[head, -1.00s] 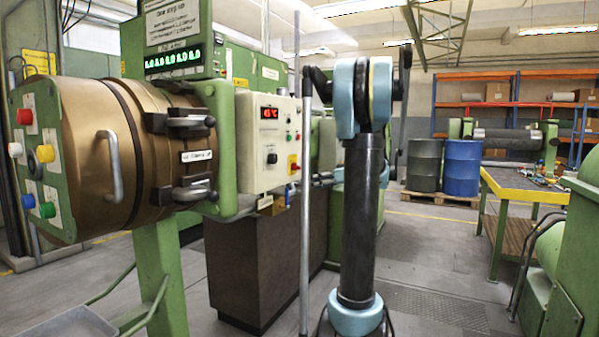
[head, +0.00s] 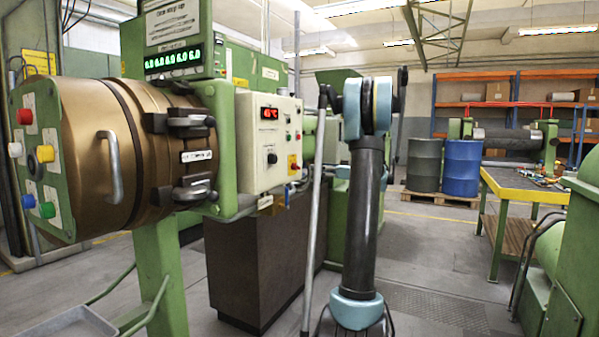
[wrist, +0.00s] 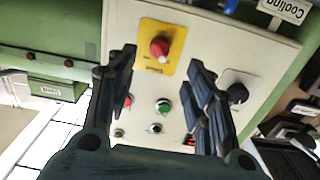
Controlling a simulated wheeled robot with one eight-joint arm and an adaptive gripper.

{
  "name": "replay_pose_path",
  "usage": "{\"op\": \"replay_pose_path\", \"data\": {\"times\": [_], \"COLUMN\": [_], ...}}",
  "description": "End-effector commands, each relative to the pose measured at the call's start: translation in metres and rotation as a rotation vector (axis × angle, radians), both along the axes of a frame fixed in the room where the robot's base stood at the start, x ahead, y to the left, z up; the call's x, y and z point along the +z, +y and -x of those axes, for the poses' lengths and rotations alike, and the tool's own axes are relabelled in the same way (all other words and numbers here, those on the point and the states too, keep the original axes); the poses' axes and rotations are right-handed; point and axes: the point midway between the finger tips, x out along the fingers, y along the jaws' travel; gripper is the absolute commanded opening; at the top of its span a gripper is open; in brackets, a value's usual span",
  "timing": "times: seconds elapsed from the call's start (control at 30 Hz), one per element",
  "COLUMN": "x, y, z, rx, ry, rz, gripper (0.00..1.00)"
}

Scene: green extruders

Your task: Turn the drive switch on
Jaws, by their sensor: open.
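The pale control panel (head: 262,140) is on the green machine at centre left in the head view. It carries a red rotary switch on a yellow plate (head: 293,163), perhaps the drive switch. In the wrist view this red switch (wrist: 160,47) shows near the top, its plate label too small to read. My gripper (wrist: 161,60) is open in the wrist view, its dark fingers on either side of the line to the red switch. No contact is visible. In the head view I cannot make out the gripper fingers.
A black knob (wrist: 236,93), a green button (wrist: 163,106) and a smaller black switch (wrist: 156,128) share the panel. A brown cabinet (head: 250,270) stands below it. Blue barrel (head: 462,168) and workbench (head: 520,186) are to the right, with open floor between.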

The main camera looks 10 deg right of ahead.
Motion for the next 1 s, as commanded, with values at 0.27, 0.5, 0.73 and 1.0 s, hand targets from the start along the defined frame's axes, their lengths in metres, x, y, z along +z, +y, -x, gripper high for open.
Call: {"op": "replay_pose_path", "data": {"times": [0.27,0.5,0.73,1.0], "x": [0.0,0.0,0.0,0.0], "y": [0.042,0.071,0.083,0.084], "z": [-0.029,-0.05,-0.059,-0.06], "rx": [0.004,0.003,0.001,0.001], "ry": [0.0,0.0,0.0,0.001], "rz": [0.0,0.0,0.0,0.0], "gripper": [0.48,0.48,0.48,0.48]}}
